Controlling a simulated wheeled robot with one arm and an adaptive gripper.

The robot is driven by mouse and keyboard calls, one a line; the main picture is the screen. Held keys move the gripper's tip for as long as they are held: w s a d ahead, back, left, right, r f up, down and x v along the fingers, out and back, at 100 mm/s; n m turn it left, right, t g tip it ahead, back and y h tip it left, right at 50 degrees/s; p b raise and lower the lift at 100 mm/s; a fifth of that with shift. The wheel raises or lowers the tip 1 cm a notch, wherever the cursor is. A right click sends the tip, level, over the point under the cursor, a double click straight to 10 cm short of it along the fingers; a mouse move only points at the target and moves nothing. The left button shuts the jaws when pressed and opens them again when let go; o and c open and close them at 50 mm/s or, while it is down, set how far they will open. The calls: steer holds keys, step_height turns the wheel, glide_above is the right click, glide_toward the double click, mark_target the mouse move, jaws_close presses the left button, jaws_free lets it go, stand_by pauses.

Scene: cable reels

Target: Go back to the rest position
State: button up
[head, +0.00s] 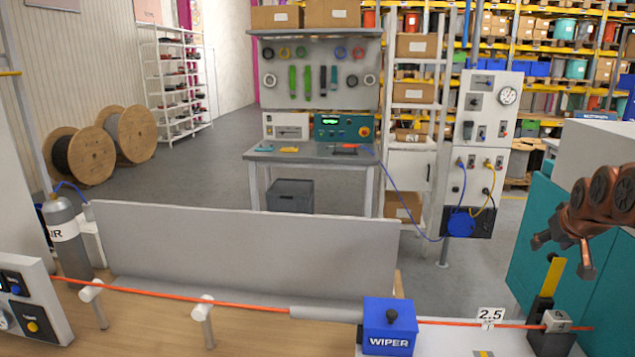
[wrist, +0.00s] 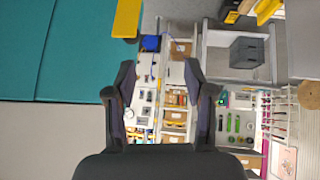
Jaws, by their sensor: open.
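My gripper (head: 563,256) is at the right edge of the head view, copper-coloured, raised over the right end of the bench. Its two fingers are spread apart. In the wrist view the two dark fingers of my gripper (wrist: 158,75) also stand apart with nothing between them. Near the fingers in the head view is a yellow lever (head: 555,276) on a dark stand. I cannot tell whether they touch it.
An orange cable (head: 240,304) runs along the bench through a blue WIPER box (head: 389,326), past a 2.5 sign (head: 490,315). A grey panel (head: 240,247) stands behind it. A teal cabinet (head: 540,220) is at right. A gas cylinder (head: 64,240) stands left.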

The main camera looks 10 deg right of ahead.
steer(key=s+a+f+n+g+y, duration=0.2)
steer(key=s+a, duration=0.2)
steer(key=a, duration=1.1)
steer(key=s+a+f+n+g+y, duration=0.1)
steer(key=s+a+f+n+y, duration=0.15)
steer(key=a, duration=1.15)
steer(key=s+a+f+g, duration=0.2)
steer(key=s+a+f, duration=0.1)
steer(key=s, duration=0.6)
steer(key=s+a+f+g, duration=0.2)
steer(key=s+a, duration=0.3)
steer(key=s, duration=0.3)
steer(key=s+a+f+m+g, duration=0.1)
steer(key=s+a+f, duration=0.3)
steer(key=s, duration=0.5)
steer(key=shift+s+f+g+h, duration=0.35)
steer(key=shift+f+g, duration=0.1)
steer(key=shift+g, duration=0.15)
steer(key=shift+c, duration=0.3)
steer(key=shift+c, duration=0.8)
steer(key=shift+a, duration=0.1)
